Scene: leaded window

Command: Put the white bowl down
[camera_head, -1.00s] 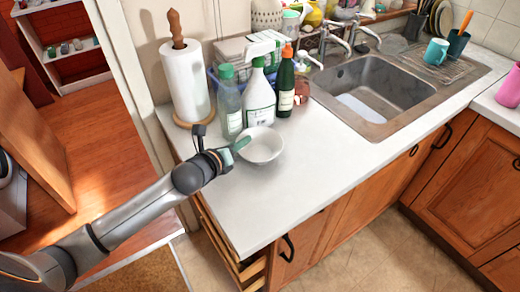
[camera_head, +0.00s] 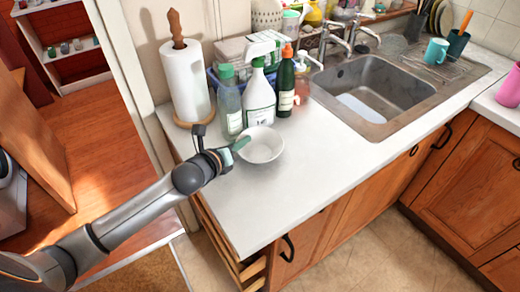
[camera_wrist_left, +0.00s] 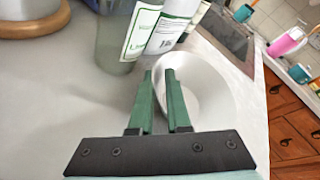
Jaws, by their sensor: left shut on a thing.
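The white bowl (camera_head: 262,146) is at the left end of the white counter, in front of the bottles, and looks upright. It also shows in the left wrist view (camera_wrist_left: 215,100). My left gripper (camera_head: 240,144) comes in from the left and is shut on the bowl's near-left rim. In the left wrist view the two green fingers (camera_wrist_left: 160,88) stand close together at the rim. I cannot tell whether the bowl's base touches the counter. My right gripper is not in view.
A paper towel roll (camera_head: 187,85), a clear bottle (camera_head: 229,105), a white spray bottle (camera_head: 259,100) and a dark green bottle (camera_head: 285,88) stand behind the bowl. The steel sink (camera_head: 375,85) is to the right. The counter (camera_head: 255,205) in front is clear.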

